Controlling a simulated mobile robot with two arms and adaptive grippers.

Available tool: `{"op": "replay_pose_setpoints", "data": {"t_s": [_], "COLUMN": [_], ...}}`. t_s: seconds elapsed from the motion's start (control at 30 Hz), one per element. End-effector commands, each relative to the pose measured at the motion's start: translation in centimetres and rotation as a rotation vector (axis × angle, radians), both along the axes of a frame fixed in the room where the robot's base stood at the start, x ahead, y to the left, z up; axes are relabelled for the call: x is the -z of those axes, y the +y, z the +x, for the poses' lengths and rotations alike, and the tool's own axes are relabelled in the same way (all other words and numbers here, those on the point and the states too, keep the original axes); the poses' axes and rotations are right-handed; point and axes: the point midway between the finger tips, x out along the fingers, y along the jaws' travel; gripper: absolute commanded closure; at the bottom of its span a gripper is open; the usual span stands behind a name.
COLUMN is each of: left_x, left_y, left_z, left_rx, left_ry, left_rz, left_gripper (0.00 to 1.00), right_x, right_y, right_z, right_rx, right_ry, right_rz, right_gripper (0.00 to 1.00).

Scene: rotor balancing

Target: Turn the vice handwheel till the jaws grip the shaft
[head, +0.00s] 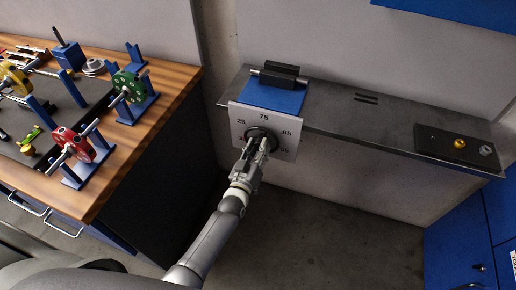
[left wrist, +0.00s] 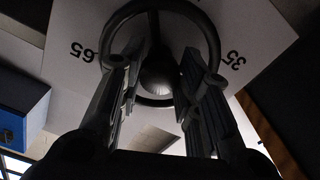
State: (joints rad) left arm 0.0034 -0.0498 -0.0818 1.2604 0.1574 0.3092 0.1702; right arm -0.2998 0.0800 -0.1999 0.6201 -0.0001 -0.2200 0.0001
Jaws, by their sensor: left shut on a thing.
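The vice has a blue body (head: 272,97) and dark jaws (head: 280,75) on top, at the left part of the grey wall shelf. The end of a light shaft (head: 255,72) shows at the left of the jaws; whether the jaws touch it I cannot tell. The dark round handwheel (head: 262,132) sits on a white numbered plate (head: 290,148) at the vice's front. My left gripper (head: 262,145) is shut on the handwheel. In the left wrist view its fingers (left wrist: 158,85) lie on both sides of the hub, with the wheel's ring (left wrist: 160,5) around them. My right gripper is not seen.
A wooden workbench (head: 178,75) at left bears coloured rotors on blue stands. Blue cabinets (head: 460,235) stand at lower right. The floor between is clear.

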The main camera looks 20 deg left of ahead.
Motion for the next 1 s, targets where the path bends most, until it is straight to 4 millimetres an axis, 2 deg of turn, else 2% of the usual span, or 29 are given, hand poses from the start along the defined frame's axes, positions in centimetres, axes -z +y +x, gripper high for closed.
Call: {"op": "replay_pose_setpoints", "data": {"t_s": [0.03,0.17,0.2,0.57,0.77,1.0], "left_x": [0.1,0.1,0.1,0.1,0.2,0.2], "left_y": [0.0,0.0,0.0,0.0,0.1,0.3], "left_z": [0.0,0.0,0.0,-0.4,-2.8,-7.3], "left_rx": [0.001,0.001,0.001,0.0,0.0,0.001], "left_ry": [0.003,0.002,0.002,0.002,0.003,0.004], "left_rz": [-0.001,-0.001,-0.001,-0.001,-0.001,-0.001], "left_gripper": [0.65,0.48,0.47,0.47,0.47,0.47], "right_x": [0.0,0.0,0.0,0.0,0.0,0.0], "right_y": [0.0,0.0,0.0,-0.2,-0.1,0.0], "right_z": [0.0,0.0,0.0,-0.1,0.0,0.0], "right_rx": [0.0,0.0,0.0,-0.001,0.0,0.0], "right_ry": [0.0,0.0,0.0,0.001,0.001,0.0], "right_rz": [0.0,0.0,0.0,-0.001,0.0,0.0], "right_gripper": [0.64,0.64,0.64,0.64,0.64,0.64]}}
